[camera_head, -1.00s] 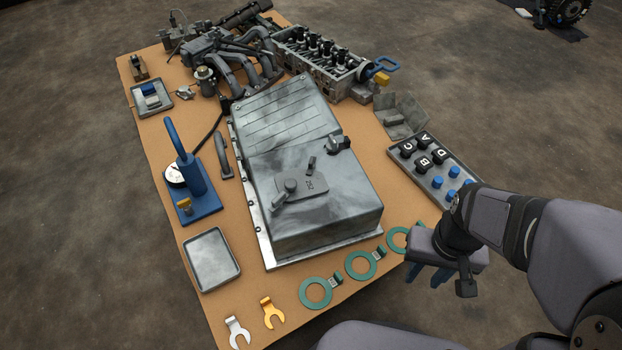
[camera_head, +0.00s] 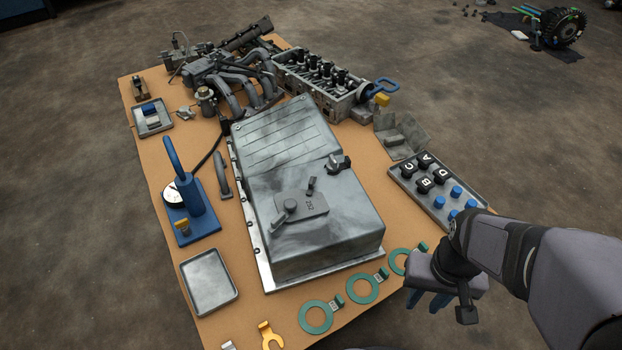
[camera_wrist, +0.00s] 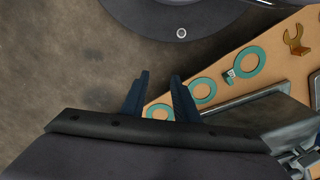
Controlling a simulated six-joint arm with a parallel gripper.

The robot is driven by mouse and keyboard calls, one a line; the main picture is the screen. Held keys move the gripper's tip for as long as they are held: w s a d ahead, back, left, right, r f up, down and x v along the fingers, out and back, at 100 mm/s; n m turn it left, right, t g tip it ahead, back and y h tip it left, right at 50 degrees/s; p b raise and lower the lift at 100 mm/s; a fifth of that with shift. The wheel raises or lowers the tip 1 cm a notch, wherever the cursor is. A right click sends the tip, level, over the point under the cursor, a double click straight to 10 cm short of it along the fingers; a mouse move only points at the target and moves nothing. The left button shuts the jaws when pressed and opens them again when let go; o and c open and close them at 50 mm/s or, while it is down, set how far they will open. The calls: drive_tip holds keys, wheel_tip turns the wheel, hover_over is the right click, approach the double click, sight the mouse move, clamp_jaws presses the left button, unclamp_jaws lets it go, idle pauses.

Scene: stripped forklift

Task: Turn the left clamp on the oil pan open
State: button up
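The oil pan (camera_head: 320,225) is a large grey metal box lying on the tan tabletop in the head view. Its left clamp (camera_head: 283,213) is a grey lever with a round knob, beside a marked plate on the pan's top. Another clamp (camera_head: 339,164) sits near the pan's right edge, and a small upright piece stands between them. My gripper (camera_head: 428,299) is beyond the table's near right edge, well apart from the pan and both clamps. In the wrist view its two blue fingers (camera_wrist: 158,98) are spread with nothing between them.
Green rings (camera_head: 316,317) lie along the near edge, with an orange fork-shaped piece (camera_head: 270,336). A tray of lettered black knobs and blue pegs (camera_head: 438,217) is at right. A blue pump-like tool (camera_head: 190,200) and an empty tray (camera_head: 209,281) stand left. Engine parts crowd the far end.

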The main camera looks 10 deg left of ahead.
drive_tip(key=s+a+r+n+g+p, duration=0.2)
drive_tip(key=s+a+n+p, duration=0.15)
drive_tip(key=a+p, duration=0.2)
drive_tip(key=n+t+p, duration=0.4)
drive_tip(key=n, duration=1)
approach(311, 180)
drive_tip(key=shift+h, duration=0.4)
drive_tip(key=s+d+f, duration=0.1)
drive_tip(key=s+f, duration=0.1)
drive_tip(key=s, duration=0.1)
drive_tip(key=s+d+f, duration=0.1)
drive_tip(key=s+f, duration=0.1)
drive_tip(key=s, duration=0.1)
drive_tip(key=s+d+f, duration=0.1)
drive_tip(key=s+f, duration=0.1)
drive_tip(key=s, duration=0.1)
drive_tip(key=shift+s+d+f, duration=0.1)
drive_tip(key=shift+d+f, duration=0.25)
drive_tip(key=shift+d, duration=0.05)
drive_tip(key=w+a+r+n+t, duration=0.1)
drive_tip(key=w+a+r+n, duration=0.1)
drive_tip(key=n, duration=0.7)
drive_tip(key=w+a+r+n+t, duration=0.1)
drive_tip(key=w+r+n, duration=0.2)
drive_tip(key=n, duration=0.6)
drive_tip(key=shift+w+a+r+y, duration=0.25)
drive_tip(key=shift+w+a+y, duration=0.15)
drive_tip(key=shift+w, duration=0.8)
drive_tip(key=shift+f, duration=0.1)
